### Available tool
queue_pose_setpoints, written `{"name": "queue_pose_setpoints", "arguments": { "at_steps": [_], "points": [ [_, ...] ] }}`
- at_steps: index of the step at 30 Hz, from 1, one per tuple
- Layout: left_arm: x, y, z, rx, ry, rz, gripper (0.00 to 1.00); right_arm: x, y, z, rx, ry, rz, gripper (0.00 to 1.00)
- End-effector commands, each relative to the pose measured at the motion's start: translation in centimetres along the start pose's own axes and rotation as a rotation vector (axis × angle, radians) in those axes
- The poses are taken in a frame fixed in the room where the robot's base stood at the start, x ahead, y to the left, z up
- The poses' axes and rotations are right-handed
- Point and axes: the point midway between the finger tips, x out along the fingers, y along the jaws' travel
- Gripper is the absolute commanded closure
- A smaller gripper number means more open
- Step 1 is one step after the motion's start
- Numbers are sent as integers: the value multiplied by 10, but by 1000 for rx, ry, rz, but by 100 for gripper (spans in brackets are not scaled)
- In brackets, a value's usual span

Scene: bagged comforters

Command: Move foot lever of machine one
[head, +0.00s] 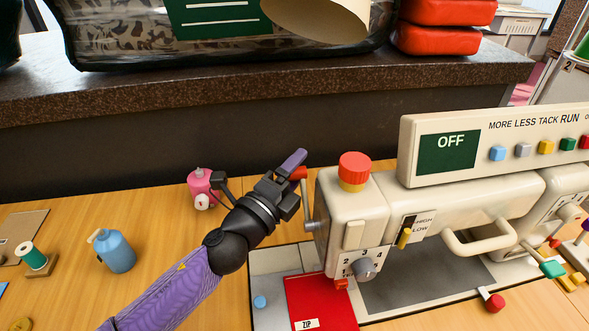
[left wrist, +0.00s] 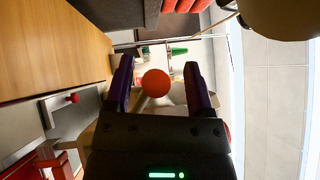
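The cream sewing machine (head: 350,215) stands on the wooden table, its panel reading OFF. A lever with a red knob (head: 298,173) sticks out at the left end of its head, probably the foot lever. My left gripper (head: 292,178) is at this knob. In the left wrist view the round red knob (left wrist: 155,83) sits between the two purple fingers of my left gripper (left wrist: 158,72). The fingers are apart, with a visible gap on both sides of the knob. Part of the lever is hidden behind the gripper in the head view. My right gripper is not in view.
A red button (head: 354,168) tops the machine. A pink bottle (head: 203,188), a blue bottle (head: 116,251) and a green thread spool (head: 33,257) stand to the left. A red ZIP piece (head: 318,300) lies below the head. A dark ledge (head: 250,90) runs behind.

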Motion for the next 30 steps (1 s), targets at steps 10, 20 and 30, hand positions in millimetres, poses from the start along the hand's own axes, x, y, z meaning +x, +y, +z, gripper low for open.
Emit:
{"name": "queue_pose_setpoints", "arguments": {
  "at_steps": [10, 20, 30],
  "points": [
    [-23, 1, 0, -2, -1, 5, 31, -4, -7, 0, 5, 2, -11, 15],
    [-91, 2, 0, -2, -1, 4, 31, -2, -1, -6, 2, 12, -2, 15],
    [-99, 0, 0, 0, 0, 1, 31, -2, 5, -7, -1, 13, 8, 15]
  ]
}}
